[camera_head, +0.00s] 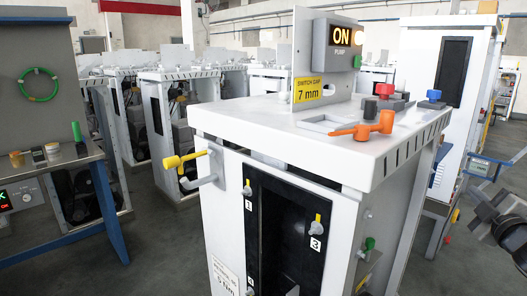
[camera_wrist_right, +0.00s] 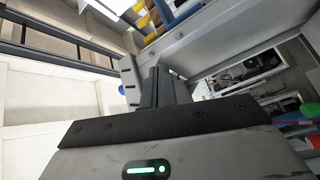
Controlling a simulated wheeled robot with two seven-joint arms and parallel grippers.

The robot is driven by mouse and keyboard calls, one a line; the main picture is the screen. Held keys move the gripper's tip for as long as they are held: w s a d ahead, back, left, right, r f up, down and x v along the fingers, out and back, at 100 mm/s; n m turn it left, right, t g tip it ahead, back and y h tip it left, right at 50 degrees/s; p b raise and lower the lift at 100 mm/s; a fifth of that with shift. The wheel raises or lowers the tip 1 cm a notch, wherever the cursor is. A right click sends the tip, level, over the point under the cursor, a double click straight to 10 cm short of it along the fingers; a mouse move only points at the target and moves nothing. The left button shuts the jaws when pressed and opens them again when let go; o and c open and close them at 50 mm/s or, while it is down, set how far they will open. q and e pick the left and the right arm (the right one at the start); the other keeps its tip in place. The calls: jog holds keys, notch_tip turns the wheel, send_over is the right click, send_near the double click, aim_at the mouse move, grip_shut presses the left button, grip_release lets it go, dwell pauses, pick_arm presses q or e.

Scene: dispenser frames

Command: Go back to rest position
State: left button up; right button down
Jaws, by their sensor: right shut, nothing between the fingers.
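My right gripper (camera_head: 503,213) is at the right edge of the head view, apart from the white dispenser frame (camera_head: 270,122) in the middle. In the right wrist view its dark fingers (camera_wrist_right: 157,88) are together and hold nothing. Only the end of my right arm shows in the head view. My left gripper is not in view. The dispenser has a lit pump box (camera_head: 338,45) reading ON, a yellow handle (camera_head: 187,160) on its left side and an orange handle (camera_head: 365,127) on top.
Red and blue knobs (camera_head: 434,96) sit on the dispenser's top. A workbench (camera_head: 45,165) stands at the left. More white cabinets (camera_head: 447,65) stand behind and at the right. Grey floor (camera_head: 160,235) is free between the workbench and the dispenser.

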jog(key=s+d+f+m+g+h, duration=0.1)
jog(key=d+f+m+g+h, duration=0.1)
jog(key=d+f+m+g, duration=0.4)
jog(key=s+a+f+y, duration=0.35)
jog(key=a+f, duration=0.55)
jog(key=a, duration=0.3)
jog(key=s+a+f+y, duration=0.2)
jog(key=s+a+f, duration=0.3)
jog(key=a+f, duration=0.55)
jog(key=s+a+f+m+g+y, duration=0.1)
jog(key=s+a+m+y, duration=0.2)
jog(key=s+a, duration=1.5)
jog(key=a, duration=0.4)
jog(key=shift+f+g+y, duration=0.35)
jog(key=shift+g, duration=0.05)
jog(key=shift+w, duration=0.1)
